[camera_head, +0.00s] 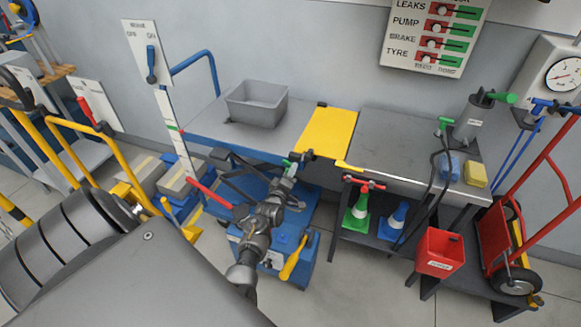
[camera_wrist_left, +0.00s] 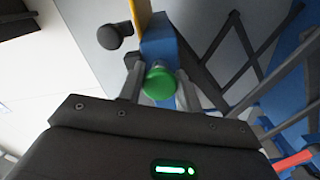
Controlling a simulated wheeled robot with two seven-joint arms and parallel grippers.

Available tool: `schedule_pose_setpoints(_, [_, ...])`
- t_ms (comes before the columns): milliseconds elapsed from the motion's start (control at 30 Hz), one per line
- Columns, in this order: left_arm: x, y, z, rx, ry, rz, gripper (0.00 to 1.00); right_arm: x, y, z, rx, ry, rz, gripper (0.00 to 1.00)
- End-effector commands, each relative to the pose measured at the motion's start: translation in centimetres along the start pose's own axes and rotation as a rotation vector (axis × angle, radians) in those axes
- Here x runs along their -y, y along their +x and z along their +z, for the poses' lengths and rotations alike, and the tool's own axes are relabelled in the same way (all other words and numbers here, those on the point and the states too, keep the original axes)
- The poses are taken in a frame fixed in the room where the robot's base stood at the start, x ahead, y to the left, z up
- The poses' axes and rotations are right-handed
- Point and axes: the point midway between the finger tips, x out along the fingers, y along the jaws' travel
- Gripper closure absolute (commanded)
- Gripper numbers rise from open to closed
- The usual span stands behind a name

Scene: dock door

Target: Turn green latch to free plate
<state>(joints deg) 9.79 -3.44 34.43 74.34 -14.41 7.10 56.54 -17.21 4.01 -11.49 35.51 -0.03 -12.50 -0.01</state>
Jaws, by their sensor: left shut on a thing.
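The green latch (camera_head: 290,168) is at the front edge of the blue lift table, left of the yellow plate (camera_head: 327,131). My left gripper (camera_head: 284,181) is at it, shut on its round green knob. In the left wrist view the knob (camera_wrist_left: 158,83) sits between the two fingers, in front of a blue block (camera_wrist_left: 160,45). The fingers and arm hide part of the latch in the head view. The yellow plate lies flat, bridging the blue table and the grey bench. My right gripper is not in view.
A grey bin (camera_head: 256,104) stands on the lift table. A red lever (camera_head: 210,193) and a yellow handle (camera_head: 294,258) are near my arm. The grey bench (camera_head: 400,146) stands right of the plate, with a red bucket (camera_head: 440,252) below. A red hand truck (camera_head: 530,210) stands far right.

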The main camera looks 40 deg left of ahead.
Motion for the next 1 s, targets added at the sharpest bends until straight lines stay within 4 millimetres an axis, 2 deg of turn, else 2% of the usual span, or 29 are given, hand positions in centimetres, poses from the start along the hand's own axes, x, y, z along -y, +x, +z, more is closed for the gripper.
schedule_pose_setpoints(200, [-0.1,-0.1,0.1,0.001,-0.180,-0.002,0.89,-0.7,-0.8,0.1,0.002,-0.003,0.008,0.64])
schedule_pose_setpoints(500, [-0.1,0.0,0.1,0.001,-0.347,-0.003,0.89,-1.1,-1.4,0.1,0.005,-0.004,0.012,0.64])
schedule_pose_setpoints(1000, [0.0,-0.1,0.1,0.002,-0.420,-0.002,0.89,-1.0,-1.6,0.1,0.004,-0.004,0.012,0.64])
